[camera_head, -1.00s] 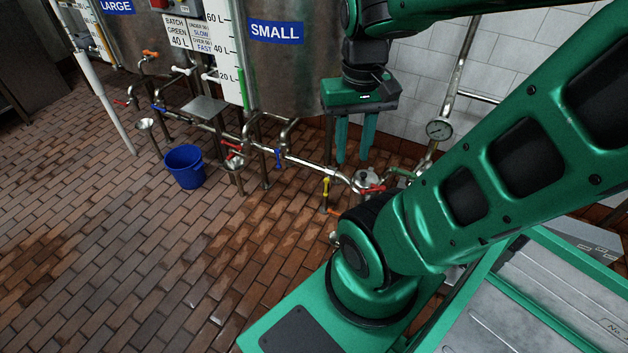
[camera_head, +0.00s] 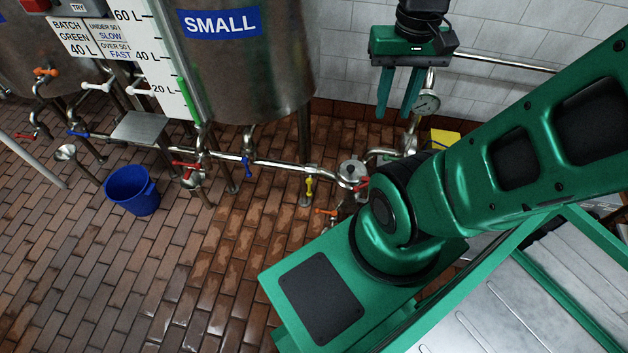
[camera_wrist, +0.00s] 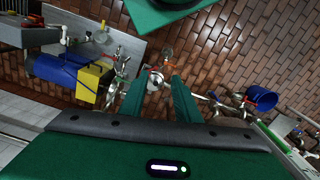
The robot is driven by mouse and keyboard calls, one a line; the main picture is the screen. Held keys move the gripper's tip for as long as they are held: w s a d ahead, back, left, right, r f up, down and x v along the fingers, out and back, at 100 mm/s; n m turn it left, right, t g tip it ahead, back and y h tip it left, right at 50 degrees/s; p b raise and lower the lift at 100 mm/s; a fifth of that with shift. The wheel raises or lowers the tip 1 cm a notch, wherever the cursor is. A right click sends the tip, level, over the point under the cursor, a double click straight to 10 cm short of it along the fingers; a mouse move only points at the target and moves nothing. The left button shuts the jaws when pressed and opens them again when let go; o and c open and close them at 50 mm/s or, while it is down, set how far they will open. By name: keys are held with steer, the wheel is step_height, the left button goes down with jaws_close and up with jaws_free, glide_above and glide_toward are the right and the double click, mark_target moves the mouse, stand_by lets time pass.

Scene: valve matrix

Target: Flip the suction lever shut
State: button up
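A steel pipe line runs along the floor below the SMALL tank (camera_head: 245,60) to a round pump-like body (camera_head: 352,172). Along it I see a blue lever (camera_head: 246,167), a hanging yellow lever (camera_head: 308,187), an orange lever (camera_head: 325,211) and a red lever (camera_head: 362,186), partly hidden by my arm. No label tells me which is the suction lever. My gripper (camera_head: 394,110) is open and empty, pointing down left of the gauge, apart from the levers. In the wrist view, the pump-like body (camera_wrist: 155,79) shows between the spread fingers.
A pressure gauge (camera_head: 426,103) on a vertical pipe stands close to my gripper. A yellow box (camera_head: 445,138) is behind my arm. A blue bucket (camera_head: 131,190) stands on the brick floor at left.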

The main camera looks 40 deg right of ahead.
steer(key=shift+a, duration=0.1)
steer(key=w+d+f+n+h, duration=0.1)
steer(key=w+d+f, duration=0.15)
steer(key=w, duration=0.35)
steer(key=w+d+f, duration=0.2)
steer(key=w+f, duration=0.2)
steer(key=w, duration=0.1)
steer(key=n, duration=0.3)
glide_above(309, 186)
steer(key=shift+y, duration=0.4)
steer(key=f, duration=4.2)
steer(key=shift+w+d+f, duration=0.3)
steer(key=shift+d, duration=0.05)
steer(key=shift+a+f, duration=0.15)
steer(key=shift+f, duration=0.8)
step_height(309, 186, down, 9)
steer(key=shift+f, duration=0.15)
steer(key=shift+c, duration=0.6)
